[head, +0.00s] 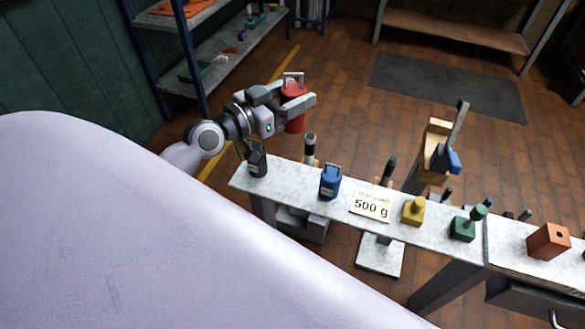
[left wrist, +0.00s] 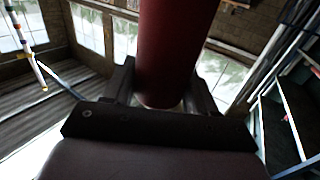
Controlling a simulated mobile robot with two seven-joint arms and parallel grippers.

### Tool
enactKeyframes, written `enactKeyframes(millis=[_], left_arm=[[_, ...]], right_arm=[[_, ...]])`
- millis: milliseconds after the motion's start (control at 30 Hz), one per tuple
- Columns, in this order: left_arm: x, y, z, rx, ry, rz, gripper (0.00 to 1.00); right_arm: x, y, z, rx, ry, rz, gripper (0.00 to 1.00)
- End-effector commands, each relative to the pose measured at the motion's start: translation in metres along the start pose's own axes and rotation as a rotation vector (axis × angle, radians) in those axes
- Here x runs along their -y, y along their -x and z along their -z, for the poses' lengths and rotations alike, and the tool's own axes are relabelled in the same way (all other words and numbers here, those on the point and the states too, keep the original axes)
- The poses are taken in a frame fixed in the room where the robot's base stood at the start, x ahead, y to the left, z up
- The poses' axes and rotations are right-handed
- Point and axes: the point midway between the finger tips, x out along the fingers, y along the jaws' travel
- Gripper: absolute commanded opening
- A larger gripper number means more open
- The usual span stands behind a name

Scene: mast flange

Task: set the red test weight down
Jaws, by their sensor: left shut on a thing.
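The red test weight (head: 294,122) is a red cylinder with a metal loop handle on top. My left gripper (head: 291,100) is shut around it and holds it in the air, beyond the far left end of the narrow bench (head: 300,185). In the left wrist view the red weight (left wrist: 172,50) stands between the two dark fingers (left wrist: 165,95). Its lower end is partly hidden by the gripper in that view. My right gripper is not in view.
On the bench stand a dark weight (head: 257,160), a blue weight (head: 330,182), a "500 g" card (head: 371,206), a yellow block (head: 413,211), a green block (head: 467,224) and an orange block (head: 548,241). Shelving (head: 215,60) stands behind at left.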

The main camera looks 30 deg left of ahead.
Motion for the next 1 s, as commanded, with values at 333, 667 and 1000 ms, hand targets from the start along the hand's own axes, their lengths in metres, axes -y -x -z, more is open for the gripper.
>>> enactKeyframes(millis=[333,667,1000], left_arm=[[0.001,0.000,-0.076,-0.003,0.002,0.000,0.00],[0.000,0.000,-0.131,-0.003,0.002,0.001,0.00],[0.000,0.000,-0.152,-0.004,0.002,0.002,0.00]], right_arm=[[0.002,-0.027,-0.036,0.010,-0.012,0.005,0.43],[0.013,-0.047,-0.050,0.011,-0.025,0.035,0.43],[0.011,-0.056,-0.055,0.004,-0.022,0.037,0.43]])
